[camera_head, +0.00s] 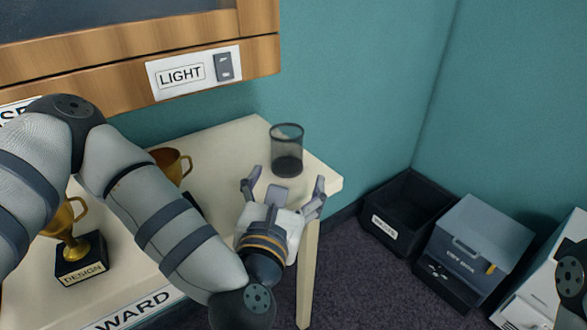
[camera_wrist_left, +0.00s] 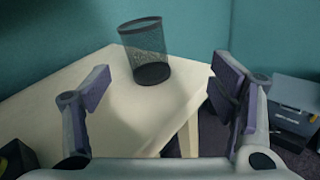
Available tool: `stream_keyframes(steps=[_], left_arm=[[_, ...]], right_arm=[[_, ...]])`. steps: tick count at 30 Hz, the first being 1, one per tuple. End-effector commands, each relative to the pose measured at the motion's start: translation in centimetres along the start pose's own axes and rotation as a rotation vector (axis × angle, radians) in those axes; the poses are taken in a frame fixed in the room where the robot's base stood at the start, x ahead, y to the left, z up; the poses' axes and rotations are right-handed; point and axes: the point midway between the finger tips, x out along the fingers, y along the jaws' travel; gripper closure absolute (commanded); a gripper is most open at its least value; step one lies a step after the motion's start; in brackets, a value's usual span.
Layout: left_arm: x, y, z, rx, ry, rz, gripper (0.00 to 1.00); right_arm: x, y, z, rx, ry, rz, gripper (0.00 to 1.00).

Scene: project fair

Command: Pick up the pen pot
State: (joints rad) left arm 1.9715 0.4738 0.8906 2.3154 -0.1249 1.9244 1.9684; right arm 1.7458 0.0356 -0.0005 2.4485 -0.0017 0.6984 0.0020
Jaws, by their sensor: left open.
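The pen pot (camera_head: 287,150) is a dark mesh cylinder with an open top. It stands upright near the back right corner of the cream table (camera_head: 235,145). It also shows in the left wrist view (camera_wrist_left: 146,52), ahead of the fingers and a little left of the middle between them. My left gripper (camera_head: 283,190) is open and empty, just in front of the pot and apart from it. Its two spread fingers also show in the left wrist view (camera_wrist_left: 160,88). My right gripper does not show.
A gold trophy (camera_head: 66,240) on a black base stands at the left of the table. A second gold cup (camera_head: 172,163) is partly hidden behind my left arm. Right of the table, a black bin (camera_head: 405,215) and a grey box (camera_head: 475,245) stand on the floor. A teal wall is behind.

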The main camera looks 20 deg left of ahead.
Motion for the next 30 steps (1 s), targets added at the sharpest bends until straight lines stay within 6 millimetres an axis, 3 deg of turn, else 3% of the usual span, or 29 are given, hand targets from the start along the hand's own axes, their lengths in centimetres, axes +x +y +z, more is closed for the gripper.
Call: stream_keyframes(steps=[3,6,21,30], left_arm=[[1.1,2.1,2.3,-0.172,-0.066,0.092,0.22],[3.1,2.6,2.9,-0.193,-0.078,0.105,0.22],[11.8,3.2,2.3,-0.185,-0.072,0.097,0.22],[12.8,3.3,2.4,-0.185,-0.07,0.093,0.22]], right_arm=[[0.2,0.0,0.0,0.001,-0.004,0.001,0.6],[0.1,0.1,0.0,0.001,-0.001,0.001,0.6],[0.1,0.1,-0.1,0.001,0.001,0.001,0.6],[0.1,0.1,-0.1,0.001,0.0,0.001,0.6]])
